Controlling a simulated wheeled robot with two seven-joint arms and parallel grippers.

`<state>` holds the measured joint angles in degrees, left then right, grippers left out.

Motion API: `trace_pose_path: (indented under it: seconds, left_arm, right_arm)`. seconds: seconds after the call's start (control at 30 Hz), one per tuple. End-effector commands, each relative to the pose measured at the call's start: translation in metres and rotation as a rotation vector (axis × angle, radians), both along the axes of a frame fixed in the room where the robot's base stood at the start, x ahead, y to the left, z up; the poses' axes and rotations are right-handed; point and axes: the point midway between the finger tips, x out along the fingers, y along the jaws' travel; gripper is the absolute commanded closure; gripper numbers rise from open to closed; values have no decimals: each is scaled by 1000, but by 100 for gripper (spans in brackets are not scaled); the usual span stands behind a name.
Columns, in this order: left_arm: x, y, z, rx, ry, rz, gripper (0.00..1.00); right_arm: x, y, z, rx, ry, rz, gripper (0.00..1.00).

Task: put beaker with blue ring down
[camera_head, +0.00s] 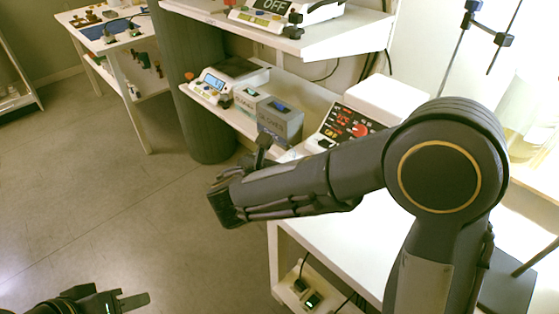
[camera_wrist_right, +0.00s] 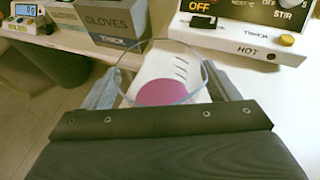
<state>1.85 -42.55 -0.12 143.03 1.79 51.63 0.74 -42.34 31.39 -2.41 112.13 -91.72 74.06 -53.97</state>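A clear glass beaker (camera_wrist_right: 160,72) with a bluish rim and measuring marks fills the middle of the right wrist view. Magenta liquid (camera_wrist_right: 166,92) shows in it. My right gripper (camera_wrist_right: 164,88) is shut on the beaker, with a finger against each side. In the head view my right arm reaches left over the front edge of the white bench (camera_head: 345,240); the beaker is mostly hidden there. My left gripper (camera_head: 122,301) is at the bottom left edge of the head view, partly cut off, with nothing visible in it; its opening is unclear.
A hot-plate stirrer (camera_head: 350,122) stands on the bench behind my right arm. Grey glove boxes (camera_head: 277,120) and a scale (camera_head: 228,80) stand to its left. A shelf (camera_head: 330,38) overhangs them. A stand (camera_head: 462,40) is at the right. The floor at left is clear.

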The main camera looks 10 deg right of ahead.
Motion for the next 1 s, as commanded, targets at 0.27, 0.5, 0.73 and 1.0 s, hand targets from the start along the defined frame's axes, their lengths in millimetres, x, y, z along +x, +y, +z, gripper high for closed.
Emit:
trace_pose_path:
  seconds: [0.27, 0.5, 0.73, 1.0]
  left_arm:
    - [0, 0, 4, 0, 0, 0, 64]
    - [0, 0, 12, 0, 0, 0, 64]
    - [0, 0, 20, 0, 0, 0, 64]
    - [0, 0, 24, 0, 0, 0, 64]
  right_arm:
    - [-1, 1, 6, 0, 0, 1, 19]
    - [-33, 24, 23, 1, -2, 6, 19]
    - [-70, 48, 40, -1, -1, 4, 19]
    - [-91, 62, 49, 0, 0, 1, 19]
